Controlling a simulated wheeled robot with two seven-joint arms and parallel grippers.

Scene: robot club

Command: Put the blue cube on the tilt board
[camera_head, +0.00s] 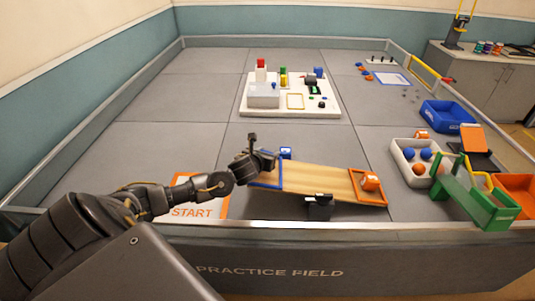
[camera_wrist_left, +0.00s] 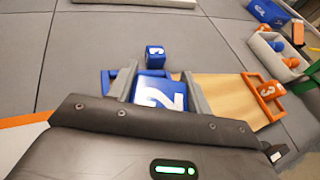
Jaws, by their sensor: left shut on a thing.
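The tilt board (camera_head: 315,180) is a wooden plank with a blue frame at its left end and an orange frame at its right end. It also shows in the left wrist view (camera_wrist_left: 222,92). An orange cube (camera_head: 370,182) sits in the orange frame. My left gripper (camera_head: 264,166) is over the blue-framed end. In the left wrist view, its fingers (camera_wrist_left: 158,85) are shut on a blue cube (camera_wrist_left: 152,92) marked 2, above or inside the blue frame; I cannot tell if it touches the board. Another blue cube (camera_head: 286,152) stands behind that end. My right gripper is not in view.
A black support (camera_head: 318,205) shows at the board's front. A grey tray (camera_head: 402,160) with balls, a green structure (camera_head: 475,200) and a blue bin (camera_head: 447,115) stand to the right. A white platform (camera_head: 327,107) with parts lies behind. Left floor is mostly clear.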

